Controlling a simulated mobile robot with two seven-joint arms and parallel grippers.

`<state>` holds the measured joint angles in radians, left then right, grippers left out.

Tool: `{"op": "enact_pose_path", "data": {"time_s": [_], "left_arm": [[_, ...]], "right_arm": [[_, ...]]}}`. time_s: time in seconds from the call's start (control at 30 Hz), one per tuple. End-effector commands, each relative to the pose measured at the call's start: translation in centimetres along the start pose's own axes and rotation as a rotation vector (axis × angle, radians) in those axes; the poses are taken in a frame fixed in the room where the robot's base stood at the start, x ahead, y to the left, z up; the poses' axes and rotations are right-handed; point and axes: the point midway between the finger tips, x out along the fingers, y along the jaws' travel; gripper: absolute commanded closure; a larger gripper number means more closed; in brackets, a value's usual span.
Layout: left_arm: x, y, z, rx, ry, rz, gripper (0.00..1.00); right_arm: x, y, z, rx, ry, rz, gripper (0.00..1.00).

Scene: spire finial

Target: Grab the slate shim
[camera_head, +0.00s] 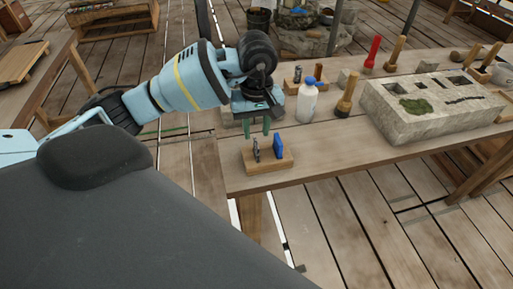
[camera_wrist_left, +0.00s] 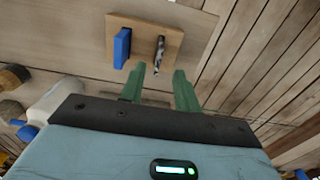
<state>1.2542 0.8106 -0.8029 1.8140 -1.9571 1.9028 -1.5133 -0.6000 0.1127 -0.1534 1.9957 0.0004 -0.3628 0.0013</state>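A small, thin, dark grey piece that looks like the slate shim (camera_head: 257,149) stands upright on a wooden block (camera_head: 284,165) near the table's front left corner. A blue piece (camera_head: 278,146) stands beside it on the same block. My left gripper (camera_head: 259,127) is above the block with its green fingers apart and empty. In the left wrist view the grey shim (camera_wrist_left: 160,48) lines up with the gap between the fingertips (camera_wrist_left: 160,70), and the blue piece (camera_wrist_left: 122,47) is outside the left finger. My right gripper is out of view.
A white bottle with a blue cap (camera_head: 307,102) and a wooden-handled tool (camera_head: 347,97) stand right of the gripper. A large stone block (camera_head: 425,118) fills the table's right part. The table's front strip (camera_head: 330,165) is clear.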

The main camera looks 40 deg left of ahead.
Motion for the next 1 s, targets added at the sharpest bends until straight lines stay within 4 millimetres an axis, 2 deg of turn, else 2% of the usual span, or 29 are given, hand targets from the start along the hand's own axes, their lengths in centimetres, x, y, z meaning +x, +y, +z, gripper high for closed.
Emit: {"op": "enact_pose_path", "data": {"time_s": [0.1,0.37,0.7,1.0], "left_arm": [[1.4,0.0,0.0,-0.001,-0.002,-0.001,0.68],[2.4,0.0,-0.1,-0.002,-0.003,0.0,0.68],[6.5,0.1,-0.4,-0.001,-0.003,0.002,0.68],[6.9,0.1,-0.5,-0.001,-0.001,0.001,0.7]], "right_arm": [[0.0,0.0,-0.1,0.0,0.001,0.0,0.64],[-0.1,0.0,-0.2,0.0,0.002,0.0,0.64],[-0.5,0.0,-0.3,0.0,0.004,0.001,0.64],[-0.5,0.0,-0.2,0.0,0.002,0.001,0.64]]}}
